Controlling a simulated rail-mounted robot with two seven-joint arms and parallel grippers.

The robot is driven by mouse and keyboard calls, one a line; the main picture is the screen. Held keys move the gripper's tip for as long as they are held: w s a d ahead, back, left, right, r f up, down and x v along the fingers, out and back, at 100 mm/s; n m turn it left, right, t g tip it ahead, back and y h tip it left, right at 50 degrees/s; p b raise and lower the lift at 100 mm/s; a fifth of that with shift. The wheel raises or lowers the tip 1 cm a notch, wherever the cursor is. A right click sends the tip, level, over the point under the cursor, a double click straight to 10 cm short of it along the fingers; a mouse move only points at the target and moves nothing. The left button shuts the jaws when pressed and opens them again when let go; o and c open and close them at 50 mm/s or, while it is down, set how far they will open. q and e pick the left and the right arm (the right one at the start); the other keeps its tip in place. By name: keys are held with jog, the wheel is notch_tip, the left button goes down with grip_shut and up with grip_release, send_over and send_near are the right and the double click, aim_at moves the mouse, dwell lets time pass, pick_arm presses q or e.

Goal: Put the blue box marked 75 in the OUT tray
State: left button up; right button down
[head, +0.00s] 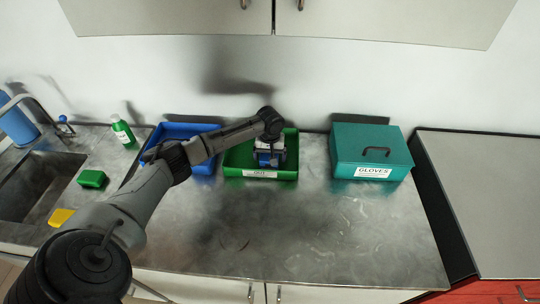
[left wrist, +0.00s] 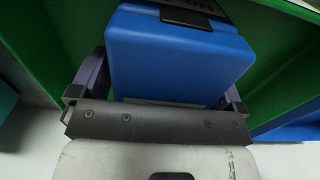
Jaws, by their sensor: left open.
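A blue box (head: 264,158) is within the green tray (head: 233,171), under my left gripper (head: 270,146). The small label on the tray's front is hard to read. In the left wrist view the blue box (left wrist: 178,58) sits between the two spread fingers of my left gripper (left wrist: 165,85), with a dark marked patch on its far edge. The green tray wall (left wrist: 55,38) surrounds it. The fingers are open around the box. The number 75 cannot be made out, and the box's underside is hidden. My right gripper is not in view.
A blue tray (head: 205,168) stands left of the green tray, partly behind my left arm. A teal GLOVES box (head: 370,152) stands to the right. A green bottle (head: 123,132), green block (head: 92,178), yellow block (head: 62,217) and sink (head: 38,185) are left. The front counter is clear.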

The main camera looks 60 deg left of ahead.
pick_arm(q)
notch_tip(320, 180, up, 12)
jog(key=shift+r+p, duration=0.1)
jog(key=shift+p, duration=0.8)
